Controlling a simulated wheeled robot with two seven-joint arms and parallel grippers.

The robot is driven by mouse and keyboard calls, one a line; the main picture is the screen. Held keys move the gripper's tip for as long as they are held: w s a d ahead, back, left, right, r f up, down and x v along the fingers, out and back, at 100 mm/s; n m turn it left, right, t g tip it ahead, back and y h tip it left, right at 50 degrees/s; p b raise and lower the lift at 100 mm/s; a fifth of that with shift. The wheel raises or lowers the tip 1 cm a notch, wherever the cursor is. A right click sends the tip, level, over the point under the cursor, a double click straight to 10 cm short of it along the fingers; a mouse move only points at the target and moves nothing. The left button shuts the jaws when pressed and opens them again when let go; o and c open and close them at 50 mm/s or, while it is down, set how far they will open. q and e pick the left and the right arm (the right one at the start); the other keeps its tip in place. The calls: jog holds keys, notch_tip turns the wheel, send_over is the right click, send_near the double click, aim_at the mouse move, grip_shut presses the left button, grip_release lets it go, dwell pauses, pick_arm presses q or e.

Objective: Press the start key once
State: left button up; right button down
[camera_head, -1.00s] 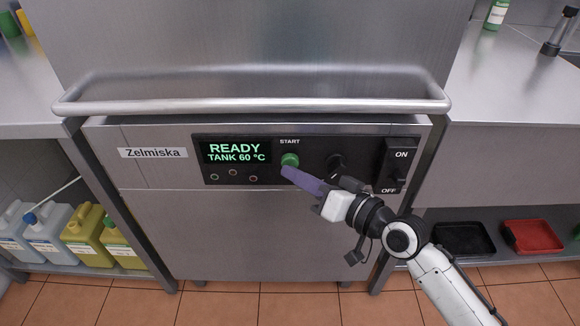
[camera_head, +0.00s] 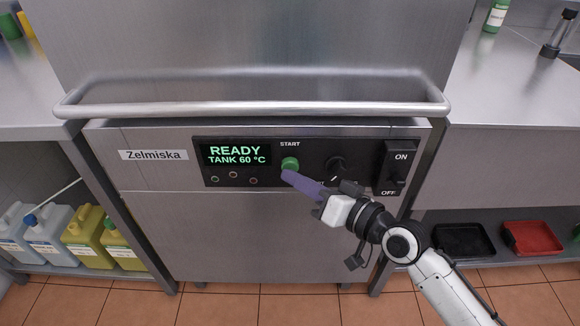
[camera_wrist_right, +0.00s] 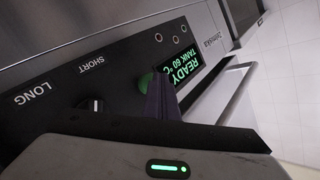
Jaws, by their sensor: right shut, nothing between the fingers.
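The green round start key (camera_head: 290,164) sits under the word START on the black control panel (camera_head: 225,180). It also shows in the right wrist view (camera_wrist_right: 147,82), partly behind my fingers. The lit display (camera_head: 236,154) reads READY, TANK 60 °C. My right gripper (camera_head: 286,177) is shut and empty, its purple fingers pointing up and left with the tips just below the key. In the right wrist view the fingers (camera_wrist_right: 160,100) overlap the key's edge; I cannot tell whether they touch it. My left gripper is not in view.
A dark knob (camera_head: 336,166) and an ON/OFF switch (camera_head: 397,172) are right of the key. A steel bar handle (camera_head: 250,107) runs across above the panel. Jugs (camera_head: 85,238) stand on the lower left shelf, and black and red trays (camera_head: 530,238) on the lower right.

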jog(key=shift+s+p, duration=0.3)
jog(key=shift+s, duration=0.45)
jog(key=s+p, duration=0.2)
jog(key=s, duration=0.3)
dwell(0.7)
